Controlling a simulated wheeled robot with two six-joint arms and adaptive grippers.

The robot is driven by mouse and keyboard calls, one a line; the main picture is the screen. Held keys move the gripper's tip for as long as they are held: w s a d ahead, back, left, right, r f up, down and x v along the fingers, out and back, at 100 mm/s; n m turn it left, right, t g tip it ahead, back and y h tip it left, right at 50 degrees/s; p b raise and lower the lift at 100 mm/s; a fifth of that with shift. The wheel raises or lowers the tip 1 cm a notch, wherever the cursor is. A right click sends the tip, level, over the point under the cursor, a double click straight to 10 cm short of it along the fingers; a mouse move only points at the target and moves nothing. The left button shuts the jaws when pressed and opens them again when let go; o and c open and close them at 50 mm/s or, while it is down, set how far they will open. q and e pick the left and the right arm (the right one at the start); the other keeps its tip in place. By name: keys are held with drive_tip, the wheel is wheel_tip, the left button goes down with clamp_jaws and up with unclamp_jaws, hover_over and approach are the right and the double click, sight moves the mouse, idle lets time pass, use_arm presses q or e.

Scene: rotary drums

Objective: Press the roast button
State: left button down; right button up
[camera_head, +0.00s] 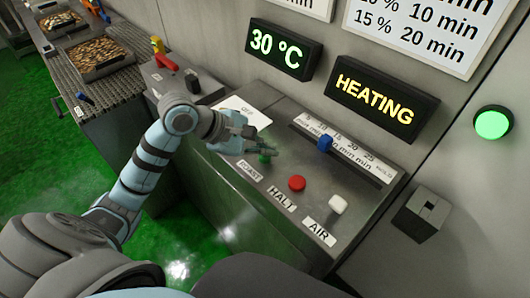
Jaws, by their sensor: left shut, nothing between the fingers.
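The roast button (265,157) is a small green button above the ROAST label (249,171) on the sloped grey control panel, in the head view. My left gripper (262,148) is shut and empty, with its fingertips right at the green button and partly covering it. I cannot tell whether the fingertips touch it or how far it is pressed. My right gripper is not in view.
A red HALT button (297,183) and a white AIR button (338,204) sit to the right. A blue slider (325,143) stands on a scale behind. Displays read 30 °C (277,49) and HEATING (375,98). A green lamp (492,123) glows at right.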

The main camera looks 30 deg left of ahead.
sight(265, 158)
use_arm(q)
drive_tip(key=shift+r, duration=0.55)
drive_tip(key=shift+r+p, duration=1.8)
drive_tip(key=shift+r, duration=0.75)
drive_tip(key=shift+f, duration=0.1)
